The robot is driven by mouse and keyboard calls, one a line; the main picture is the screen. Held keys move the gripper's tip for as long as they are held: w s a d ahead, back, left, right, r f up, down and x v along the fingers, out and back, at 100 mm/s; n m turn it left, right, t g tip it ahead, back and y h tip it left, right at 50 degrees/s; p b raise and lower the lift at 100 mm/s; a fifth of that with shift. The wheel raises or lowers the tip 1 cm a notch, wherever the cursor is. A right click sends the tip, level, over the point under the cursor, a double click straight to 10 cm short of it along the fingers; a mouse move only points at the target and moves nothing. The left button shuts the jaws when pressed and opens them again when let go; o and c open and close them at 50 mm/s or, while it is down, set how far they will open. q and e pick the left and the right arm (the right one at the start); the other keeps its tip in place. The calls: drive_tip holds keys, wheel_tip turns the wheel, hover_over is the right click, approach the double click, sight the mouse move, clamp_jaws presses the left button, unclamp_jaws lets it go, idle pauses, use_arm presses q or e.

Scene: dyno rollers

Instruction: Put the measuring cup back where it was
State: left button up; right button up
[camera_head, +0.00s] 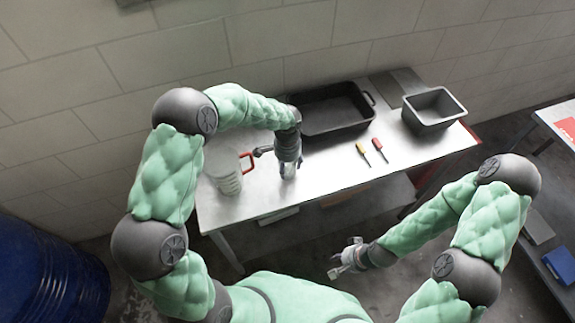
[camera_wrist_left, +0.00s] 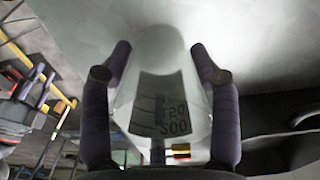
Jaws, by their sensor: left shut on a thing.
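The measuring cup (camera_wrist_left: 160,95) is clear, with dark markings that include 150 and 200. In the left wrist view it sits between the two fingers of my left gripper (camera_wrist_left: 158,75), which is shut on it. In the head view my left gripper (camera_head: 288,168) points down over the left half of the table, and the small pale cup (camera_head: 288,174) shows only partly below it. I cannot tell whether the cup touches the table. My right gripper (camera_head: 349,258) is empty and open, low in front of the table.
A pale jug (camera_head: 224,178) with a red handle stands on the metal table (camera_head: 330,173), left of my left gripper. A black tray (camera_head: 311,122) and a grey bin (camera_head: 434,108) stand at the back. Yellow (camera_head: 361,150) and red (camera_head: 378,146) screwdrivers lie right of the cup.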

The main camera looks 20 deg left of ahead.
use_arm(q)
drive_tip(key=shift+f, duration=0.1)
drive_tip(key=o, duration=1.2)
drive_tip(key=shift+f, duration=0.1)
wheel_tip(320, 180, up, 12)
drive_tip(key=p, duration=0.2)
drive_tip(key=shift+r, duration=0.25)
